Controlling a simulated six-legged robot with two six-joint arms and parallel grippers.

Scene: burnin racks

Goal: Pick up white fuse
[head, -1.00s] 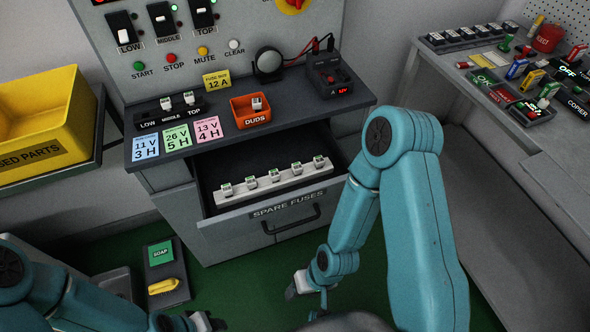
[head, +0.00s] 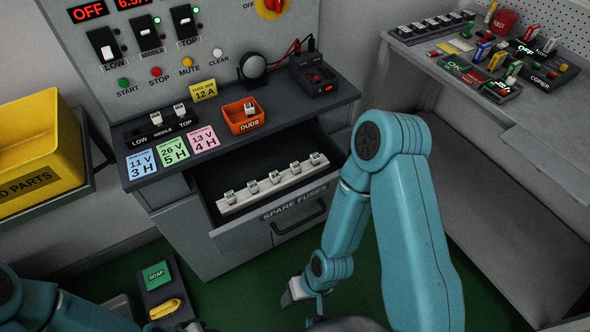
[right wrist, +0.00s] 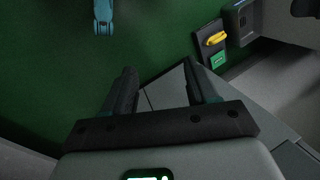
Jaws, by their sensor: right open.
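Several white fuses with green tops stand in a row on a white strip in the open drawer (head: 275,213) labelled SPARE FUSES; one white fuse (head: 275,177) is mid-row. Two more white fuses (head: 180,112) stand in the LOW/MIDDLE/TOP holder on the counter. Another white fuse (head: 249,108) sits in the orange DUDS bin (head: 240,127). My right gripper (head: 291,296) hangs low in front of the drawer cabinet, apart from the fuses. In the right wrist view it (right wrist: 163,88) is open and empty above the floor. My left gripper (head: 190,328) is at the bottom edge, mostly cut off.
A black meter box (head: 318,82) stands on the counter's right end. A yellow parts bin (head: 28,150) is at left. A tray with soap and a yellow object (head: 165,308) is low at left. A cluttered bench (head: 480,60) stands at right. Green floor is clear before the drawer.

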